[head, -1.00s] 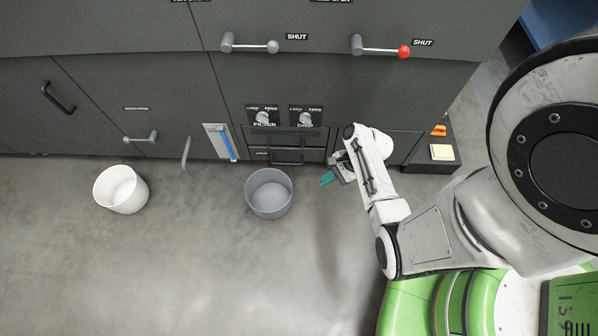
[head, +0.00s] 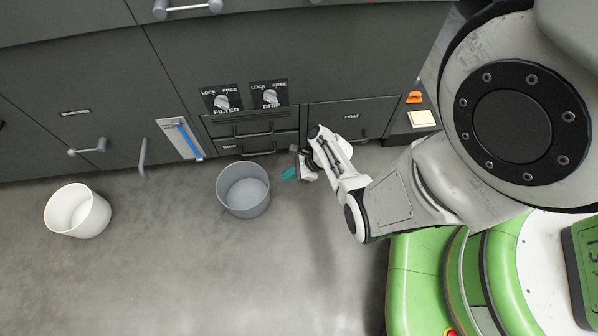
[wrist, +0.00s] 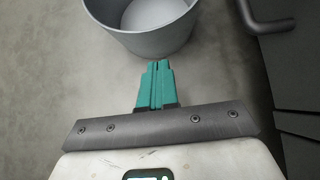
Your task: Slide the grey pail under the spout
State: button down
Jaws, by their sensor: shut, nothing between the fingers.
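The grey pail (head: 248,210) stands upright on the floor in front of the drawers, open side up and apparently empty. Its near wall also shows at the top of the wrist view (wrist: 150,44). My gripper (head: 288,174) has teal fingers, held together with nothing between them. It is just right of the pail, low down, with its tips pointing at the pail's side. In the wrist view the fingertips (wrist: 158,66) are close to the wall, and I cannot tell whether they touch. A grey downward pipe (head: 142,158), probably the spout, hangs on the cabinet front left of the pail.
A white pail (head: 92,219) stands on the floor at the left. A blue-striped gauge panel (head: 181,139) is between the pipe and the grey pail. Drawer handles (head: 254,134) stick out behind the grey pail. The floor between the pails is clear.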

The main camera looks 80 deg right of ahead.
jog(key=shift+w+a, duration=0.2)
jog(key=shift+w, duration=0.45)
jog(key=shift+w+a, duration=0.25)
jog(key=shift+w, duration=0.4)
jog(key=shift+w+a, duration=0.2)
jog(key=shift+w, duration=0.45)
